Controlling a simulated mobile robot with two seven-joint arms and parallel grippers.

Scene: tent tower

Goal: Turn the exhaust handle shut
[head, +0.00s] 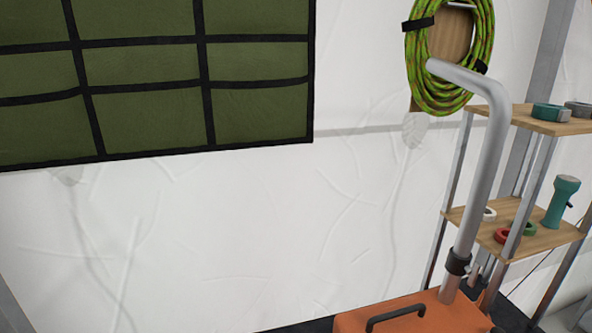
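A grey metal exhaust pipe (487,170) rises from an orange box-like unit (385,318) at the bottom right and bends left at its top. A dark collar (458,263) sits around the pipe low down, with a small metal part beside it; I cannot tell whether this is the exhaust handle or how it is turned. A black carry handle (396,317) is on top of the orange unit. The unit's lower part is cut off by the frame edge. Neither of my grippers is in view.
A shelf rack (537,238) stands right behind the pipe, holding a teal flashlight (563,200) and tape rolls. A coiled green rope (424,80) hangs above. A green pocket panel (150,75) hangs on the white tent wall (230,230). The space left of the unit looks clear.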

